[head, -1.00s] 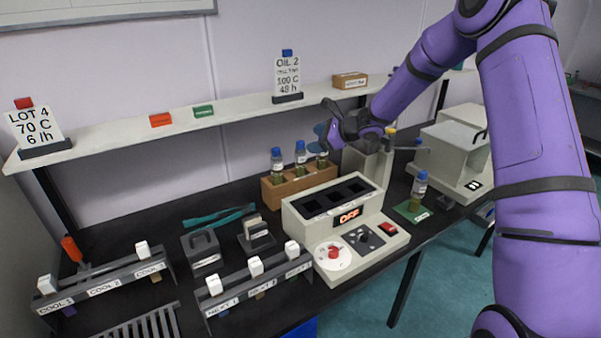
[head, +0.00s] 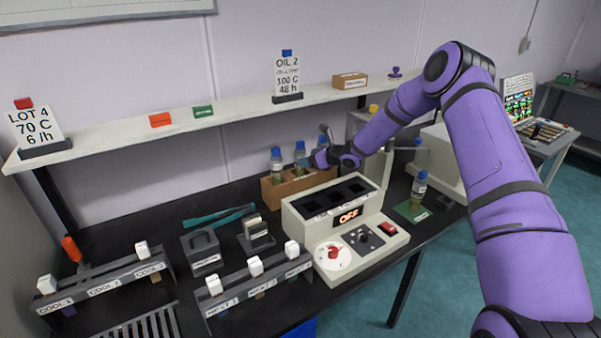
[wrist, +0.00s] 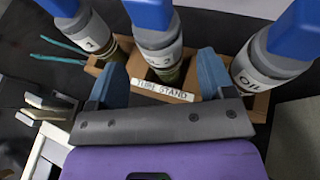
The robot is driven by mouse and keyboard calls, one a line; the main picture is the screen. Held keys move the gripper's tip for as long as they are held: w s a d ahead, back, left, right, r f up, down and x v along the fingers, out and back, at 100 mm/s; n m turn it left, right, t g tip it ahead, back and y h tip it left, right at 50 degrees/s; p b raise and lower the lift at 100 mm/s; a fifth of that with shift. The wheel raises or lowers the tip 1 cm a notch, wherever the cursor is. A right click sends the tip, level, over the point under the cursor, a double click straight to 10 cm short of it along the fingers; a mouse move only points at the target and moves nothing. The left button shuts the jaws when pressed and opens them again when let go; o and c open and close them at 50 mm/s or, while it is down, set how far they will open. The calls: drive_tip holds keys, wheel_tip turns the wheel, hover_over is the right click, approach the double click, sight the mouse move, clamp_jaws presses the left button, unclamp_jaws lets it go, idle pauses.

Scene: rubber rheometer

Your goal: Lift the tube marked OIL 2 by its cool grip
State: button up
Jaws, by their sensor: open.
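The wooden tube stand (head: 290,188) holds three blue-capped tubes with grey grip collars. In the wrist view, the left tube (wrist: 92,40) shows a 1. The middle tube (wrist: 160,40) shows what looks like a 2, its label partly turned. The right tube (wrist: 255,70) reads OIL, its number not legible. My gripper (wrist: 162,65) is open over the stand. Its two blue fingers lie to either side of the middle tube in the picture; contact cannot be told. In the head view my gripper (head: 322,157) is at the stand's right end, partly hiding the tubes there.
The heater block (head: 333,205) with an OFF display stands in front of the stand. A shelf (head: 235,112) with an OIL 2 sign (head: 287,75) runs above. Another blue-capped tube (head: 418,188) stands on a green mat at right. Labelled racks (head: 260,285) fill the front left.

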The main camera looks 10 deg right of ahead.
drive_tip(key=x, duration=0.5)
drive_tip(key=shift+w+d, duration=0.1)
drive_tip(key=shift+d, duration=0.05)
drive_tip(key=c, duration=1.3)
